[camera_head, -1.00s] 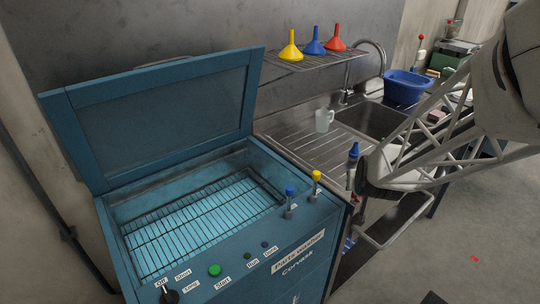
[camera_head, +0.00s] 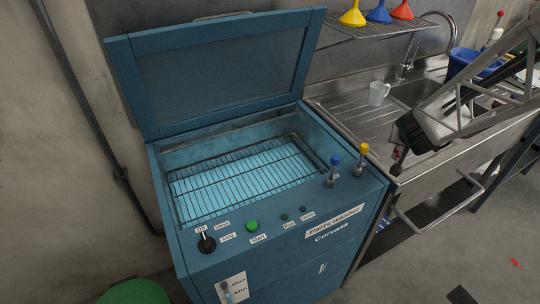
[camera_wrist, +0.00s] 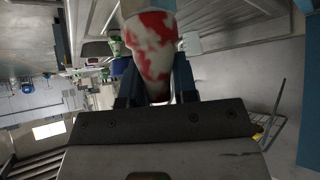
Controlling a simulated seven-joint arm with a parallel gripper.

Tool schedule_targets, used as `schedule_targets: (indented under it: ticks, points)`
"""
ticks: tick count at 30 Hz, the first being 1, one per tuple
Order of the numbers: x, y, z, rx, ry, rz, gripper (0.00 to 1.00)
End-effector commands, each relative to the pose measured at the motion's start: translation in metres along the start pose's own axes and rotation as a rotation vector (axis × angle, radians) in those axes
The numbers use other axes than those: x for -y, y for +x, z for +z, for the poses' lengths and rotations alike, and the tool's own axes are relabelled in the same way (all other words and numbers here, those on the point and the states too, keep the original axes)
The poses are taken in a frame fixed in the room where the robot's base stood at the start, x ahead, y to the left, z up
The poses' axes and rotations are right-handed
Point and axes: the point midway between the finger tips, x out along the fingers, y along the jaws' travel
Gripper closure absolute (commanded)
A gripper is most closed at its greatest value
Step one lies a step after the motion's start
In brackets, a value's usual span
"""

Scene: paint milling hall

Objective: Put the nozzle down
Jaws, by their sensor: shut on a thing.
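In the wrist view a white cone-like piece with red paint blotches, which I take for the nozzle (camera_wrist: 152,50), is between the two dark blue fingers of my gripper (camera_wrist: 155,85). The fingers are shut on it, and its far end runs out of the top of the picture. In the head view my gripper (camera_head: 398,163) hangs low at the front left of the sink unit, just right of the parts washer. The nozzle is too small and dark to make out there.
The blue parts washer (camera_head: 345,214) stands with its lid (camera_head: 215,75) up, its wire rack (camera_head: 240,178) bare. A pale mug (camera_head: 378,93) stands on the steel drainboard (camera_head: 345,105). Yellow, blue and red funnels (camera_head: 378,12) stand on the shelf above. A blue basin (camera_head: 475,65) is at right.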

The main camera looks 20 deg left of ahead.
Motion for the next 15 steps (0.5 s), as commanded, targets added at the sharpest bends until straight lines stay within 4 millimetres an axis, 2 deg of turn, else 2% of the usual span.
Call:
schedule_targets:
  ticks: [15]
  points:
    - [0.018,0.023,-0.038,0.0,0.029,0.028,0.97]
